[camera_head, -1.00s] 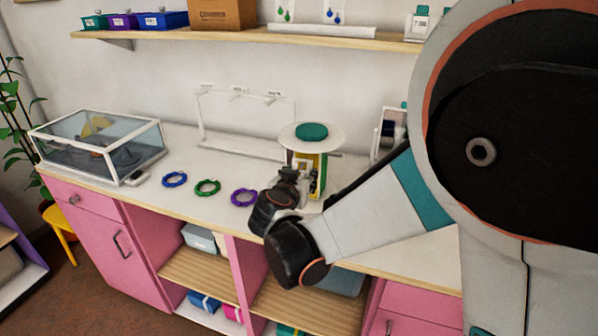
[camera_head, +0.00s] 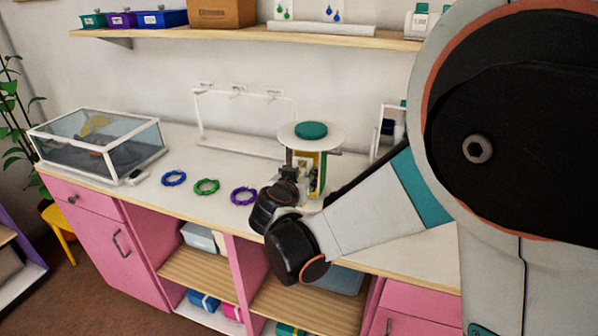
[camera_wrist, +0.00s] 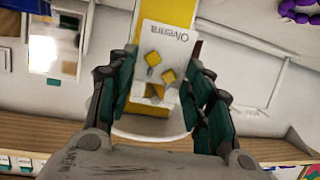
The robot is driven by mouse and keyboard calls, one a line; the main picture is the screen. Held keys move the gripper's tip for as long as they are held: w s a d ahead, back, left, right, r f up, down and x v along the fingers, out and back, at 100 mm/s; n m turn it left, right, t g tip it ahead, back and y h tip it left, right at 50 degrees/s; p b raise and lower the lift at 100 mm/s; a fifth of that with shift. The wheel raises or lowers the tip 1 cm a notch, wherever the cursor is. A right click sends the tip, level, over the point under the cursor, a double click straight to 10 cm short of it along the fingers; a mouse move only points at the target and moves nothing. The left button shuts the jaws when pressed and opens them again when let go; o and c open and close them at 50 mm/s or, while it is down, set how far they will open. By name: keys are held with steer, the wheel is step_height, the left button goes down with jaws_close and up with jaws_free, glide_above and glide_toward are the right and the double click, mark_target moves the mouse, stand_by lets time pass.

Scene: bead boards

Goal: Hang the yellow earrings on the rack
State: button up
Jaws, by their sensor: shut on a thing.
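The yellow earrings (camera_wrist: 168,75) are on a white card (camera_wrist: 167,45) with printed lettering, upside down in the wrist view. My gripper (camera_wrist: 160,78) is shut on this card, with a finger at each side of it. In the head view my gripper (camera_head: 300,178) is at the front of a round-topped display stand (camera_head: 311,143), and the earrings are too small to make out. The stand's yellow panel (camera_wrist: 205,20) is behind the card; I cannot tell whether they touch. The white rack (camera_head: 200,122) stands on the counter to the left, with small hooks along its top bar.
Blue (camera_head: 174,179), green (camera_head: 207,187) and purple (camera_head: 243,196) bead rings lie along the counter, left of my gripper. A glass case (camera_head: 100,150) is at the far left. A shelf (camera_head: 230,36) runs above the rack. A mirror-like frame (camera_head: 388,132) stands right of the stand.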

steer(key=shift+w, duration=0.15)
steer(key=o, duration=0.8)
steer(key=shift+o, duration=0.2)
steer(key=o, duration=0.4)
steer(key=shift+s+a+f+b, duration=0.2)
steer(key=shift+s+a, duration=0.25)
steer(key=shift+s, duration=0.8)
steer(key=shift+s+a+f+b, duration=0.15)
steer(key=shift+s+a, duration=0.25)
steer(key=shift+s, duration=0.85)
steer(key=shift+s+a+f+b, duration=0.2)
steer(key=shift+s+a, duration=0.25)
steer(key=shift+s, duration=0.8)
